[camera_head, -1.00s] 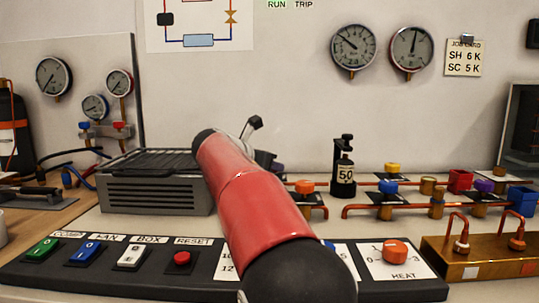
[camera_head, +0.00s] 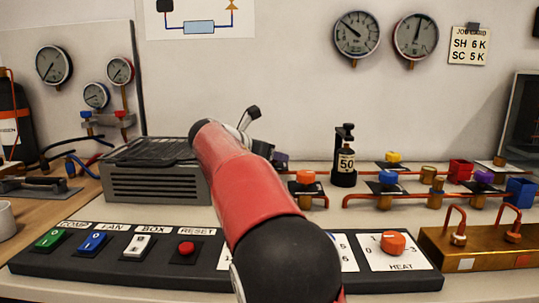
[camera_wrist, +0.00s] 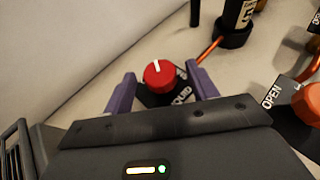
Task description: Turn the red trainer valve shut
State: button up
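The red valve knob (camera_wrist: 159,73) shows in the wrist view, with a white line on its top pointing away from my gripper. It stands on a dark plate whose white lettering is partly covered. My gripper (camera_wrist: 159,69) is open, with one purple finger on the left of the knob and one on the right. Gaps show between the fingers and the knob; I cannot tell how far down the fingers reach.
An orange knob (camera_wrist: 309,104) beside an OPEN label stands to the right. A grey vented box (camera_head: 155,178) is left of my arm. A switch panel (camera_head: 140,268) lies in front.

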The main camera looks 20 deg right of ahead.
jog(key=v, duration=0.7)
jog(key=shift+s+a, duration=0.2)
jog(key=shift+a, duration=0.15)
jog(key=shift+r, duration=0.1)
